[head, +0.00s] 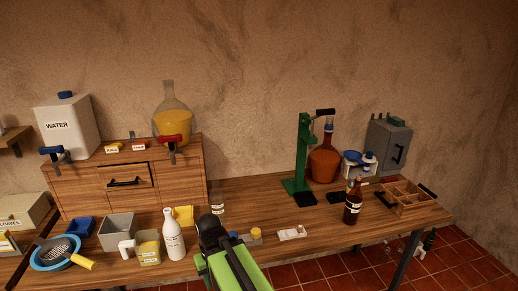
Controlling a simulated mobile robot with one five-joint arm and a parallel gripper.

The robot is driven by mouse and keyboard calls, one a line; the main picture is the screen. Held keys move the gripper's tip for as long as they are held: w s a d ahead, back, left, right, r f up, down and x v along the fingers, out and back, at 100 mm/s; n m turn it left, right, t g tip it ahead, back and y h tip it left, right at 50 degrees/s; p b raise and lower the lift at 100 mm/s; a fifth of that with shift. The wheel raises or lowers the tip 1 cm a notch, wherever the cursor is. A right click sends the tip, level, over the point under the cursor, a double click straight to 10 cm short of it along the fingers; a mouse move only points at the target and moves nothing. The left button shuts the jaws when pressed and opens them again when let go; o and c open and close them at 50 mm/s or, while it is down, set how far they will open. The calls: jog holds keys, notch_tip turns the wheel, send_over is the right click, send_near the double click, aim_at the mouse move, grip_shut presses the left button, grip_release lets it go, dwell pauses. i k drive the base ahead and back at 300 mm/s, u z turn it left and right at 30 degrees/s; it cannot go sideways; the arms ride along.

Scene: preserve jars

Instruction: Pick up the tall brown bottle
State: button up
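The tall brown bottle (353,203) stands upright near the front edge of the wooden workbench (270,207), right of centre. It has a pale label and a dark neck. My green and black arm reaches up from the bottom edge. My gripper (211,226) is at its dark end, well to the left of the brown bottle and apart from it. The fingers cannot be made out clearly.
A green press (302,155) and a round amber bottle (323,165) stand behind-left of the brown bottle. A wooden divided tray (408,207) lies close on its right. A white block (292,233) and a white bottle (173,240) stand leftward.

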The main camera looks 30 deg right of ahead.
aim_at(354, 199)
jog(key=z, duration=1.05)
